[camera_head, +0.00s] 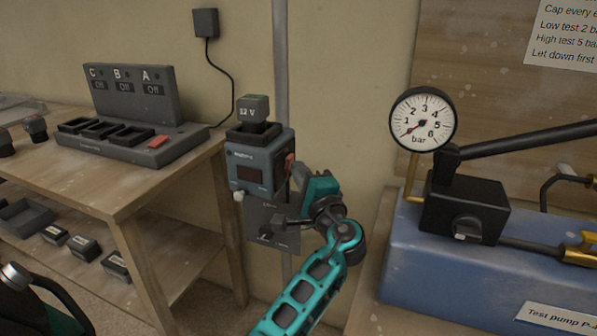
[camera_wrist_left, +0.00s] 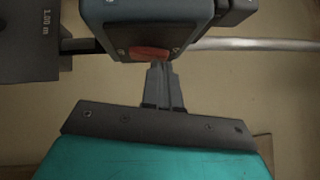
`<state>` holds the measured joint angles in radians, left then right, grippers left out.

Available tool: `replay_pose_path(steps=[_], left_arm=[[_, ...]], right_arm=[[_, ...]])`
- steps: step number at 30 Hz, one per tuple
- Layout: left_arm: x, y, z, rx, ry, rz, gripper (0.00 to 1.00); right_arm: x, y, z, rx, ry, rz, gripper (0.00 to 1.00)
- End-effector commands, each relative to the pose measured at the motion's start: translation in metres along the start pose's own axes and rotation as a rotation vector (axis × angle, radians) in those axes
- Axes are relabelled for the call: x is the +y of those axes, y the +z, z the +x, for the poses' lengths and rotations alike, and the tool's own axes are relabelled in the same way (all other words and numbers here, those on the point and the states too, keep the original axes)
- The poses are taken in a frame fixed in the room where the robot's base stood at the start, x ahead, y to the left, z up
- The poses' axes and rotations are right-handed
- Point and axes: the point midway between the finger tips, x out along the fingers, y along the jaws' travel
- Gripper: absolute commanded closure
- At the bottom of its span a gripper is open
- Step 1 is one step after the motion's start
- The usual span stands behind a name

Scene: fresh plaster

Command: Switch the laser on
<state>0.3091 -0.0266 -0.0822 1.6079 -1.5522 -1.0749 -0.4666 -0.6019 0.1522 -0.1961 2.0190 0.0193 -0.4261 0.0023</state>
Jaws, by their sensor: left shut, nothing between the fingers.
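The laser (camera_head: 258,165) is a blue-grey box with a dark window, mounted on a grey pole. A block marked 12 V (camera_head: 252,110) sits on its top. A red switch (camera_head: 290,163) is on its right side; the red part also shows in the left wrist view (camera_wrist_left: 148,53). My left gripper (camera_head: 297,174) is beside that side, shut and empty. In the left wrist view its closed fingertips (camera_wrist_left: 160,68) are right at the red switch; I cannot tell if they touch. The switch's position is unclear. My right gripper is not in view.
A wooden bench (camera_head: 100,170) at left holds a charger (camera_head: 130,125) with slots marked C, B, A, all reading Off. At right a blue test pump (camera_head: 430,275) with a pressure gauge (camera_head: 423,119) stands close to my arm. A plate (camera_head: 262,222) hangs below the laser.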

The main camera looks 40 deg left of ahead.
Motion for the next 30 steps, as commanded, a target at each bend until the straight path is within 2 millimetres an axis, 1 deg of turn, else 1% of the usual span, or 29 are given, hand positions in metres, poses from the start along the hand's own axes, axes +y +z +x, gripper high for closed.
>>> replay_pose_path(steps=[16, 20, 24, 25, 27, 30], left_arm=[[-0.002, -0.001, -0.003, -0.001, 0.001, -0.001, 1.0], [-0.008, 0.004, 0.001, -0.002, 0.037, -0.039, 1.0], [-0.015, 0.01, 0.007, -0.004, 0.137, -0.137, 1.0], [-0.009, 0.009, 0.006, -0.003, 0.138, -0.137, 1.0], [-0.007, 0.009, 0.006, -0.004, 0.132, -0.132, 1.0], [-0.007, 0.009, 0.007, -0.005, 0.131, -0.132, 1.0]], right_arm=[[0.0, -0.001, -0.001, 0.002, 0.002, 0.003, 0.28], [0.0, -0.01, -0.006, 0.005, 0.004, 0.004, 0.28], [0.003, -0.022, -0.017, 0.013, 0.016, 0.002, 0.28], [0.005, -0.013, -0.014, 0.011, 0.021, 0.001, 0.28], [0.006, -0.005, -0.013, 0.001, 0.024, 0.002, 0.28], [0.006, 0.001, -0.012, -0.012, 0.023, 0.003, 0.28]])
